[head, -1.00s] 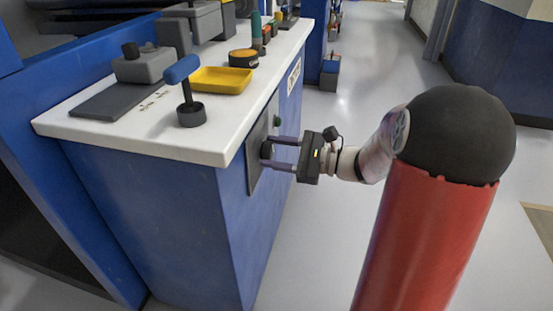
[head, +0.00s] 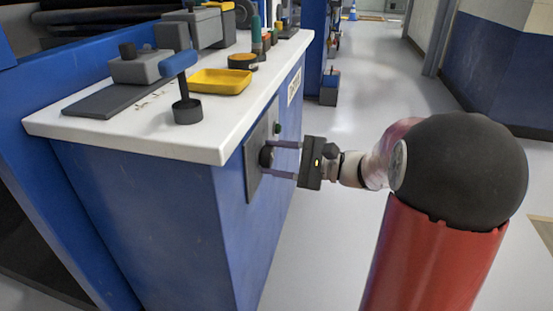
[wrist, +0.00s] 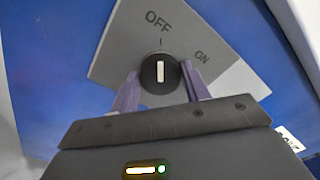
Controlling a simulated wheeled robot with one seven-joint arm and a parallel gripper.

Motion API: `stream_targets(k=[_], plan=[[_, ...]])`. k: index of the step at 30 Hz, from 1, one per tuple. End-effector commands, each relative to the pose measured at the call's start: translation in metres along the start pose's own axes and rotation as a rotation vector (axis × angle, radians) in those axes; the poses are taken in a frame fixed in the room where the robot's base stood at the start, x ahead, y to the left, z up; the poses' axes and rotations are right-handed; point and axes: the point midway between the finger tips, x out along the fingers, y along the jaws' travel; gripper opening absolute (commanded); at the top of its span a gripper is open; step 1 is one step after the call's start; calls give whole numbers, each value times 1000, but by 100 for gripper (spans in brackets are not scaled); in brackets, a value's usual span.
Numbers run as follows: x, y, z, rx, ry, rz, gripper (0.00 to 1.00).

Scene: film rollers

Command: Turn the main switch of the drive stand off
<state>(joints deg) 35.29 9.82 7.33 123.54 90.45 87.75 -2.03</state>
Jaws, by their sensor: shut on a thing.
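The main switch is a round black knob (wrist: 152,86) with a white pointer line, on a grey plate (wrist: 118,62) marked OFF and ON. In the wrist view the pointer stands upright, in line with the tick under OFF; ON is up to the right. The plate (head: 251,176) is on the blue side face of the drive stand (head: 150,215). My gripper (wrist: 158,84) is shut on the knob, one purple finger on each side. In the head view my gripper (head: 270,158) reaches it from the right.
The white top (head: 140,141) of the stand overhangs the switch. A blue-handled lever (head: 180,65), a yellow tray (head: 220,82) and grey blocks stand on it. The floor on the right is clear.

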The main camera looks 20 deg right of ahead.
Motion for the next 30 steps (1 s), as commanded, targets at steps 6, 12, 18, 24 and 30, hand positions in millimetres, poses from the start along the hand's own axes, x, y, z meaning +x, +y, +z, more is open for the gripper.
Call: stream_targets(k=[6,12,18,24,30], plan=[[0,1,0,-1,1,2,50],[0,0,0,0,1,1,68],[-1,0,0,0,0,1,68],[-21,-1,-1,0,4,-2,68],[-55,-1,0,2,3,-2,68]])
